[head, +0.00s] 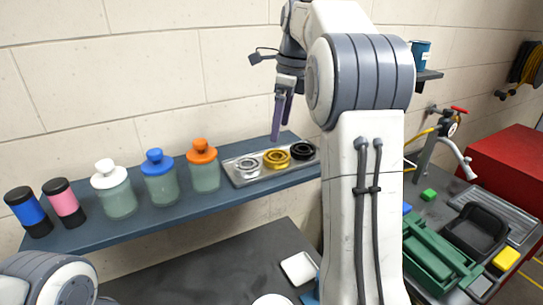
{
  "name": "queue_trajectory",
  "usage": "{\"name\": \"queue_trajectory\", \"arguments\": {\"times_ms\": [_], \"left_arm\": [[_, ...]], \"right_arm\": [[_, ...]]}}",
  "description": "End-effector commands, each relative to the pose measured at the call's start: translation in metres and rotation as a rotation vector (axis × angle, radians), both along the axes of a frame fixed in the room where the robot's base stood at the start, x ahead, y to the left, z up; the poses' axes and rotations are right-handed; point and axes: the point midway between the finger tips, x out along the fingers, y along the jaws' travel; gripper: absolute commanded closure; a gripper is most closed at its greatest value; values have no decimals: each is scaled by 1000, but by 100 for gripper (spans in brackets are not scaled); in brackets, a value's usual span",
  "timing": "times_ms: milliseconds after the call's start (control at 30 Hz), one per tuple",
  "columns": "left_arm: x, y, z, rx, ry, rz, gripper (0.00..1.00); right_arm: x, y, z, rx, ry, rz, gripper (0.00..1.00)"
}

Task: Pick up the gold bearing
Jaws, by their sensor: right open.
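The gold bearing (277,159) lies in a shallow metal tray (233,174) on the blue shelf (142,222). It sits between a silver bearing (246,168) on its left and a black bearing (302,151) on its right. My right gripper (281,131) is open and empty, its purple fingers pointing down above the tray. In the picture the fingertips are just above the gold bearing, with a gap between. My left gripper is out of view; only part of my left arm shows at the lower left.
Bottles with white (104,166), blue (156,156) and orange (202,146) caps stand left of the tray. Blue (27,212) and pink (64,203) cylinders stand at the shelf's left end. A green tray (436,258) and red box (512,170) are at right.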

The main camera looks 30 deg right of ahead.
Motion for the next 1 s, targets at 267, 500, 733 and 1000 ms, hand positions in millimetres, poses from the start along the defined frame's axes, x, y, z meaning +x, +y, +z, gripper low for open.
{"name": "queue_trajectory", "arguments": {"times_ms": [267,500,733,1000], "left_arm": [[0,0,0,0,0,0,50],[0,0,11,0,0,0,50],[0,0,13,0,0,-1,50],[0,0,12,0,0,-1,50]], "right_arm": [[2,1,-32,0,2,-3,0],[6,3,-60,2,4,0,0],[10,6,-83,0,1,2,0],[10,6,-83,0,0,2,27]]}}
